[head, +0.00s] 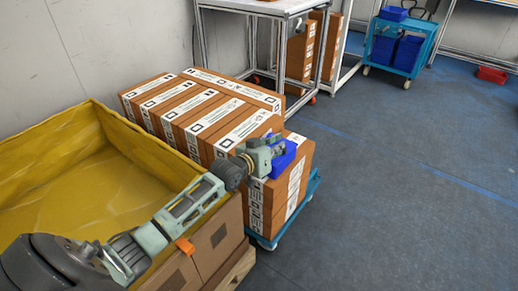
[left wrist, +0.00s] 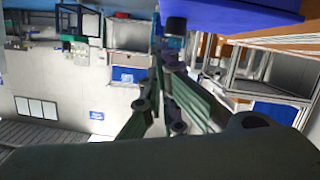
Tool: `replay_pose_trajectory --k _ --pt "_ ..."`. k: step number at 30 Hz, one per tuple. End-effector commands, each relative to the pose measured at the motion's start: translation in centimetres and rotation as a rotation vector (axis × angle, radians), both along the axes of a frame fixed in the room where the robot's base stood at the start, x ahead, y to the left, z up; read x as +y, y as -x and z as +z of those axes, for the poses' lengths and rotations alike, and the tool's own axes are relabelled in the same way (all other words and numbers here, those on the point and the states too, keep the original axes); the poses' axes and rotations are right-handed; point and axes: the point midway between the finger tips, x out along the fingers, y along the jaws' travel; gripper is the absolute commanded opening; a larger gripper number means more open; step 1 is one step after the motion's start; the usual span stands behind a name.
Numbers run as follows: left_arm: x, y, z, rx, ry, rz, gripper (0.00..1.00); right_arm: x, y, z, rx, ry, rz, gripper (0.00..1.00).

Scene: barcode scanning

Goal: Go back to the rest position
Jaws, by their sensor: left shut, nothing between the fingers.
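My left arm reaches in from the lower left in the head view, and its gripper (head: 266,153) is over the near end of the stacked brown boxes (head: 190,104). The gripper is shut and empty. In the left wrist view its dark green fingers (left wrist: 168,70) come together near the middle. A blue object (head: 284,158) sits right beside the gripper at the box stack; whether they touch I cannot tell. A blue surface also fills the top of the left wrist view (left wrist: 235,14). My right gripper is not in view.
A large yellow-lined crate (head: 38,128) stands at the left, under my arm. The boxes stand on a blue cart (head: 312,186). A white-topped table (head: 265,5) is behind, and a blue trolley (head: 418,27) with bins stands at the back right.

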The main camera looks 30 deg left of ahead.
Motion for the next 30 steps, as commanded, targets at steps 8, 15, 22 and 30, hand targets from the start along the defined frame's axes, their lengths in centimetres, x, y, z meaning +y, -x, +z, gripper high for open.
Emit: replay_pose_trajectory --k 8,15,22,30 --pt "0.8 5.3 1.2 0.002 -0.003 0.0 0.0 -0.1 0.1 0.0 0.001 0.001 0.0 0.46" --pt "1.0 7.4 1.8 0.002 -0.001 0.0 0.0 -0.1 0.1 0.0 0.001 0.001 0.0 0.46" --pt "1.0 7.8 1.8 0.005 -0.003 -0.001 0.0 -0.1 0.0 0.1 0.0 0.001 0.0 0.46" --pt "-5.3 14.7 -5.1 0.247 -0.105 -0.076 0.0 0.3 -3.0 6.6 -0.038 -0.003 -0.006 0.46"
